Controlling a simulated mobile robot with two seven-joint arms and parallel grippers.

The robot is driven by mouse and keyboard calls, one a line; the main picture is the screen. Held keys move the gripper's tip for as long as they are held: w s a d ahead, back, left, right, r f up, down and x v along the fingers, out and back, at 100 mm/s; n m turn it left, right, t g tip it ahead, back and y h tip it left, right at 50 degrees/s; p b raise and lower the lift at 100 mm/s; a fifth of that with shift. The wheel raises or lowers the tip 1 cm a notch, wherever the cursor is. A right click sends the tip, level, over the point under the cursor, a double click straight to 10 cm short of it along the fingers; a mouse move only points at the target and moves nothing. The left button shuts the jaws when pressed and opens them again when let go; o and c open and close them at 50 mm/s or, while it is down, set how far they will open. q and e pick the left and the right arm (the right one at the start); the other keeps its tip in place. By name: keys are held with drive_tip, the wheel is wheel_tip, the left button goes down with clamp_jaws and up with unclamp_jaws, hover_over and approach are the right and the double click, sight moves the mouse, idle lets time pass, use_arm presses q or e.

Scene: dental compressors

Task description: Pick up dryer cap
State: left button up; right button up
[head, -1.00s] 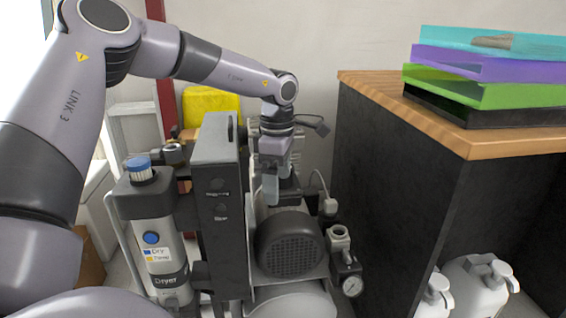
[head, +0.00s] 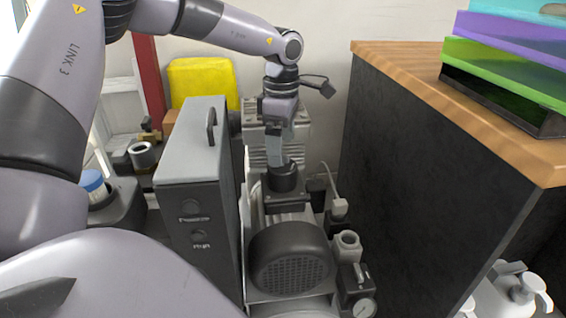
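The dryer stands at the left, mostly hidden by my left arm. Its blue-and-white top piece (head: 94,186) shows at the arm's edge. I see no piece clearly marked as the dryer cap. A short black round piece (head: 286,178), which may be that cap, sits upright on the compressor behind the motor. My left gripper (head: 273,163) points down at this black piece's left rim. I cannot tell whether they touch. One light grey finger shows clearly, so the finger gap is unclear. My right gripper is not in view.
A tall grey control box (head: 192,180) with a handle stands left of the gripper. The motor's round grille (head: 290,262) and a pressure gauge (head: 363,307) are in front. A dark cabinet (head: 425,170) with stacked coloured trays (head: 510,70) stands close on the right.

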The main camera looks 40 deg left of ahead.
sight(282, 175)
use_arm(q)
drive_tip(key=shift+a+f, duration=0.1)
drive_tip(key=shift+f, duration=0.15)
wheel_tip(282, 175, down, 6)
drive_tip(key=b, duration=0.2)
drive_tip(key=shift+r+b, duration=0.2)
drive_tip(key=shift+b, duration=0.2)
drive_tip(key=shift+w+f, duration=0.1)
drive_tip(key=shift+f, duration=0.4)
drive_tip(key=c, duration=1.1)
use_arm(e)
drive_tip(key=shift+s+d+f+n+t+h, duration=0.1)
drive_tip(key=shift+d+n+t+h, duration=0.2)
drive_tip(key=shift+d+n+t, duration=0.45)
